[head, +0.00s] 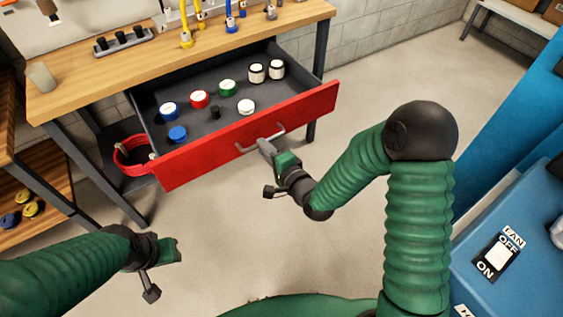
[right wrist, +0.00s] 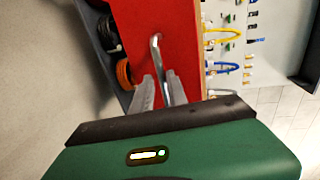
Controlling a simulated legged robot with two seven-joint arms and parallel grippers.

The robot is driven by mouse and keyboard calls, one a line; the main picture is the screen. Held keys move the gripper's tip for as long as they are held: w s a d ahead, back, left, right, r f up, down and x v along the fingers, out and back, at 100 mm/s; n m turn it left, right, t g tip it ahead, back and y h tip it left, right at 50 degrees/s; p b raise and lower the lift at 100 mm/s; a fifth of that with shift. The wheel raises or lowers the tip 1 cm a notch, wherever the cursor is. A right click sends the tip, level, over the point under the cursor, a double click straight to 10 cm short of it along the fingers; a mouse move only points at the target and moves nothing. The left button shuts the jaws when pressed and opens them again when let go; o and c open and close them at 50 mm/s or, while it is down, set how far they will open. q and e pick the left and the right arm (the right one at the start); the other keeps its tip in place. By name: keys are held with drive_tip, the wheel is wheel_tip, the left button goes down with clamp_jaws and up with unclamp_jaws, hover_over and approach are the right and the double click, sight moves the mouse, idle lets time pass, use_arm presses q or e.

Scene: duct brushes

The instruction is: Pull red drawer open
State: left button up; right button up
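The red drawer (head: 235,140) stands well out from under the wooden bench, and its dark inside shows. Its metal handle (head: 279,133) is on the middle of the red front. The handle also shows in the right wrist view (right wrist: 156,52). My right gripper (head: 264,145) is at the handle. In the right wrist view its two grey fingers lie close on either side of the handle bar, shut on it. My left gripper (head: 176,250) is low at the left, away from the drawer; its fingers are not clear.
Several coloured and white round-topped pots (head: 227,88) stand in the drawer. The wooden bench (head: 75,80) carries a cup, a black-knobbed rack and yellow and blue brushes. A red ring-shaped item (head: 130,152) is left of the drawer. A blue fan-switch box (head: 525,235) is at right. The floor ahead is clear.

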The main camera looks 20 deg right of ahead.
drive_tip(key=p+v, duration=1.2)
drive_tip(key=v, duration=0.1)
drive_tip(key=shift+s+d, duration=0.2)
drive_tip(key=shift+s, duration=0.05)
drive_tip(key=s+d+r+n+g+h+p, duration=0.2)
drive_tip(key=d+r+n+g+h+p, duration=0.2)
drive_tip(key=d+r+n+g+p, duration=0.5)
drive_tip(key=s+a+r+n+g+b, duration=0.1)
drive_tip(key=s+a+r+n+g, duration=0.2)
drive_tip(key=s+r+n, duration=0.2)
drive_tip(key=s, duration=0.3)
drive_tip(key=shift+s+a+h, duration=0.2)
drive_tip(key=shift+h, duration=0.2)
